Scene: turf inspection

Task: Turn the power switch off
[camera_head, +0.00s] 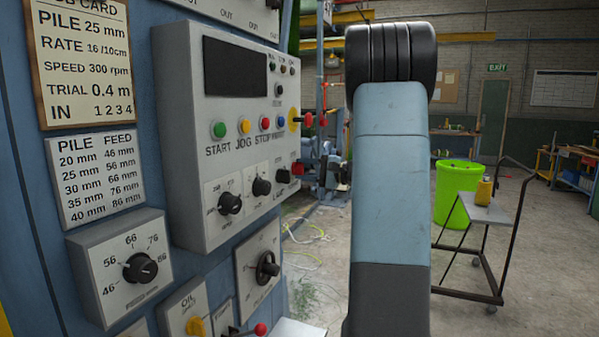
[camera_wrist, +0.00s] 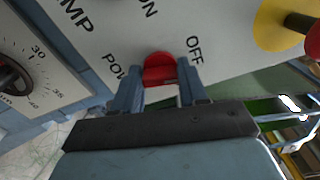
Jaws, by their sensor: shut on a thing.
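The power switch, a red knob (camera_wrist: 159,67), sits on a grey panel face in the wrist view, with ON and OFF printed around it and a partly covered POWER label beside it. My gripper (camera_wrist: 160,90) has one finger on each side of the red knob and is shut on it. The lower part of the knob is partly hidden between the fingers, and I cannot tell which mark it points to. In the head view the grey control box (camera_head: 190,120) stands at the left, and my arm blocks the middle right.
A yellow disc (camera_wrist: 270,25) with a red button is close to the right of my gripper in the wrist view. A dial (camera_wrist: 12,78) is at the left. In the head view, a trolley (camera_head: 490,214) and green bin (camera_head: 455,195) stand at the right.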

